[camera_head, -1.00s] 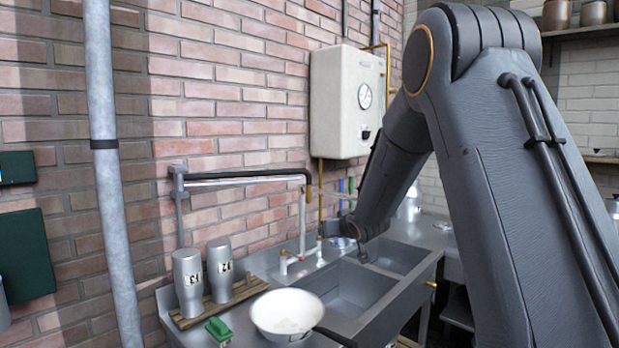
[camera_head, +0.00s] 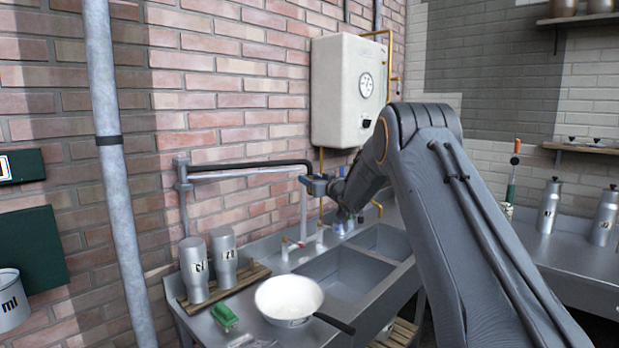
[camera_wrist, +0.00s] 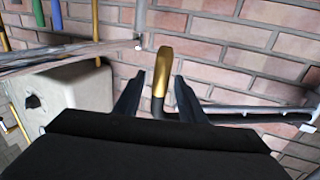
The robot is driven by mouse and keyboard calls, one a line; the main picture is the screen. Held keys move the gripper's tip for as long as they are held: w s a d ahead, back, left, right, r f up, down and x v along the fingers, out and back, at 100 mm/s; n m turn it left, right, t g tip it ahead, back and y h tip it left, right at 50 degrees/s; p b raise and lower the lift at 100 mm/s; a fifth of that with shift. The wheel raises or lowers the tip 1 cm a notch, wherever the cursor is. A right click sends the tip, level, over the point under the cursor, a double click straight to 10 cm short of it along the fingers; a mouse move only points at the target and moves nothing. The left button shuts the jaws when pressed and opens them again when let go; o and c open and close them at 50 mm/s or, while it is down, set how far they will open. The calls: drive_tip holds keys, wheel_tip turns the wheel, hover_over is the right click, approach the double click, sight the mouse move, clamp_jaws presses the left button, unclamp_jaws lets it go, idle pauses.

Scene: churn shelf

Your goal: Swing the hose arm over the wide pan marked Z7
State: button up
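The hose arm (camera_head: 250,164) is a black hose on a grey bar, swinging from a wall bracket at left and running right along the brick wall. Its black end bends down by my gripper (camera_head: 309,183). In the wrist view its brass end (camera_wrist: 163,75) stands between the two dark fingers of my gripper (camera_wrist: 161,80), with a gap on each side, so the gripper is open around it. A wide white pan (camera_head: 289,297) with a dark handle sits on the counter left of the sink, below and in front of the hose arm. I cannot read a Z7 mark on it.
Two grey metal canisters (camera_head: 208,265) stand on a wooden rack left of the pan, near a green block (camera_head: 224,315). The sink basins (camera_head: 345,275) lie right of the pan. A white boiler (camera_head: 347,90) hangs above my gripper. A grey pipe (camera_head: 112,180) stands at left.

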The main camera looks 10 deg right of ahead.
drive_tip(key=shift+w+a, duration=0.1)
drive_tip(key=shift+w, duration=0.25)
drive_tip(key=shift+c, duration=0.2)
clamp_jaws()
drive_tip(key=shift+s, duration=0.1)
